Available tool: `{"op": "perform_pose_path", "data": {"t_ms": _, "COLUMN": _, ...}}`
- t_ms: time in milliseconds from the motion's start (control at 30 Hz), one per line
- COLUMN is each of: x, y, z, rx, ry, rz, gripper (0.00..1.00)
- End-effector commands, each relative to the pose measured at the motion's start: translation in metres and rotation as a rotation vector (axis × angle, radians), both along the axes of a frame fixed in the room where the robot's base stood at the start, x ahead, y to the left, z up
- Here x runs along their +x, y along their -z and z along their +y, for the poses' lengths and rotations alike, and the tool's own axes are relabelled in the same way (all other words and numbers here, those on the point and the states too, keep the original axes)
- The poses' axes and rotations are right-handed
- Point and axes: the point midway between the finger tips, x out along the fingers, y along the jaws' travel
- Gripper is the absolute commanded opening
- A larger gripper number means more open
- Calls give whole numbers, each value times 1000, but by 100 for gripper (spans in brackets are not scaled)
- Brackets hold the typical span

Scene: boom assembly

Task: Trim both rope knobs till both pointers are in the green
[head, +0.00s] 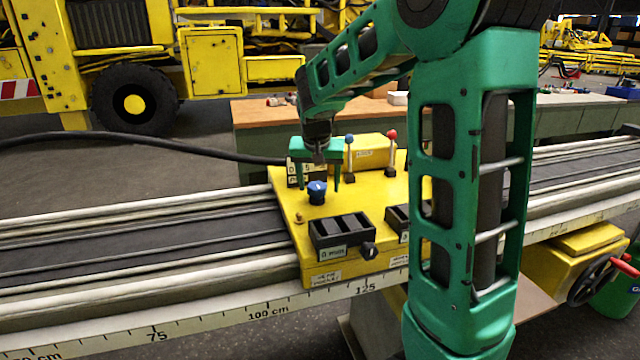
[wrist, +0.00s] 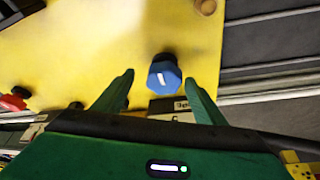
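A yellow control panel (head: 298,240) sits on the rail. A blue knob (head: 317,193) with a white mark stands on it; it also shows in the wrist view (wrist: 163,76). My gripper (head: 316,184) is open above the blue knob, pointing down, with its two green fingers apart on either side of the knob. In the wrist view the fingers show clear gaps to it. A black box (head: 342,231) with windows and a small black knob (head: 369,250) are at the panel's front. Any pointers or green zones are too small to tell. My arm hides the panel's right part.
Two levers, one blue-topped (head: 349,140) and one red-topped (head: 392,135), stand at the panel's back. A second black box (head: 398,218) is partly hidden by my arm. A workbench (head: 265,115) stands behind.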

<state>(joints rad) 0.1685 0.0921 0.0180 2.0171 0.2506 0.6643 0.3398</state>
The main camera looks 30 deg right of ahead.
Motion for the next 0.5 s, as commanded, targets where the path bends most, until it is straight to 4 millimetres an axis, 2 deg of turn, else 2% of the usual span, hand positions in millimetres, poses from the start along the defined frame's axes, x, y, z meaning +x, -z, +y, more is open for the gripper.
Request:
{"op": "perform_pose_path", "data": {"t_ms": 300, "x": 1, "y": -2, "z": 3, "rx": 1, "ry": -6, "rz": -3, "gripper": 64}}
{"op": "perform_pose_path", "data": {"t_ms": 500, "x": -6, "y": -24, "z": 9, "rx": 1, "ry": -6, "rz": -6, "gripper": 64}}
